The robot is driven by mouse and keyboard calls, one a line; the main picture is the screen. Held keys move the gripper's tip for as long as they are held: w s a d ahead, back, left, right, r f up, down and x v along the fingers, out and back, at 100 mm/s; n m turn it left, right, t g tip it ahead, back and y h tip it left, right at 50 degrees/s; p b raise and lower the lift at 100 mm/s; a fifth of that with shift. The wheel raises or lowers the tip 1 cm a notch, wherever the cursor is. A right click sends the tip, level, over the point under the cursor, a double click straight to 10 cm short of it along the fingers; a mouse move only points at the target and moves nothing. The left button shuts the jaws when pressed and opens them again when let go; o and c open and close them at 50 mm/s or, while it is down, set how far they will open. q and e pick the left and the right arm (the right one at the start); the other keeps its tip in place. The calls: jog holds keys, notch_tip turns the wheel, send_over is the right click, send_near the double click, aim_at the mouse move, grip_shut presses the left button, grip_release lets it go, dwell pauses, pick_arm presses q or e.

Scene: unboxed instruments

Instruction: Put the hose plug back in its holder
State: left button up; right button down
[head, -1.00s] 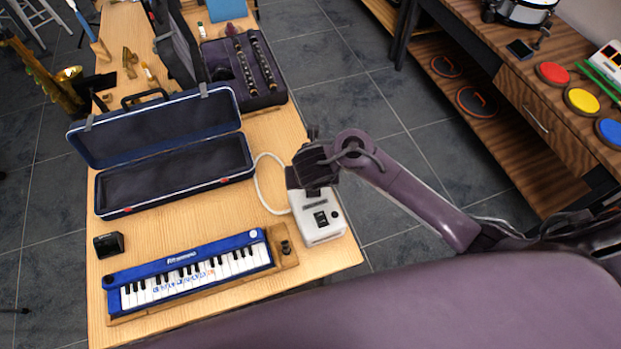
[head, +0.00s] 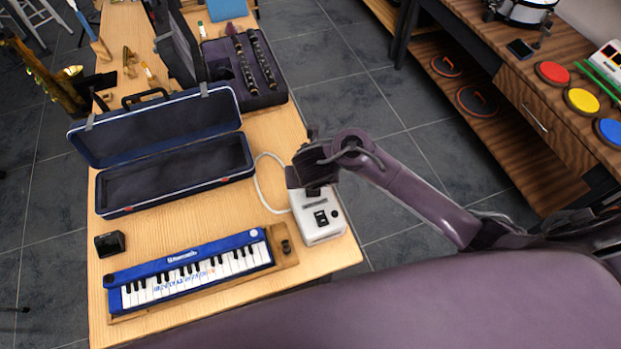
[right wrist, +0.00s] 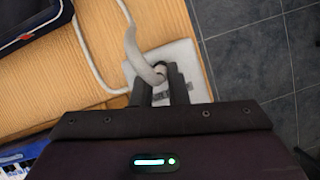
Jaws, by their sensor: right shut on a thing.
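A white box (head: 325,228) with dark slots and a dark knob stands at the table's right edge. A pale hose (head: 262,185) curves out beside it. My right gripper (head: 316,190) is over the far end of the box. In the right wrist view the gripper (right wrist: 161,84) is shut on the end of a thick grey hose, the hose plug (right wrist: 157,74). The box (right wrist: 190,58) lies beneath the fingers. The plug's tip is hidden, so I cannot tell if it touches the box or sits in a holder. My left gripper is not in view.
A blue keyboard (head: 190,273) lies on a wooden base at the table's front, with a small dark block (head: 109,243) to its left. An open dark case (head: 175,178) lies behind. Bare tabletop (head: 235,215) separates the case and keyboard.

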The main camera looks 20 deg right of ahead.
jog(key=shift+f+b, duration=0.95)
jog(key=shift+f, duration=0.15)
dwell(0.3)
jog(key=c, duration=1.3)
grip_release()
jog(key=shift+c, duration=0.2)
jog(key=shift+r, duration=0.1)
jog(key=p+v, duration=0.5)
jog(key=v, duration=0.2)
jog(key=shift+s+r, duration=0.25)
